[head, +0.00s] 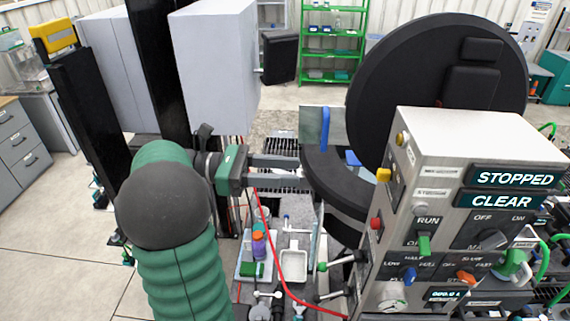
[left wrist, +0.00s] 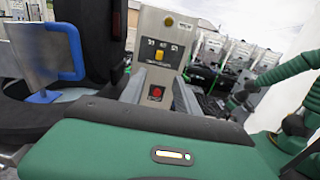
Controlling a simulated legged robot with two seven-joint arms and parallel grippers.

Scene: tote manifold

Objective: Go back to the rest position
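My left gripper (head: 298,170) reaches in from the left in the head view, at the end of my green ribbed arm. Its two grey fingers stand apart with nothing between them. The fingertips are close to the rim of a dark round vessel (head: 335,185); I cannot tell whether they touch it. In the left wrist view the two fingers (left wrist: 158,92) also stand apart, with a control panel (left wrist: 159,50) behind. Part of a green ribbed arm (left wrist: 290,80) shows at the right there.
A large black round lid (head: 430,85) stands raised behind the vessel. A blue handle (head: 325,128) on a metal plate is just beyond the fingers. A control box (head: 440,135) reading STOPPED and CLEAR stands right. A red hose (head: 270,235) and a white tray (head: 294,265) lie below.

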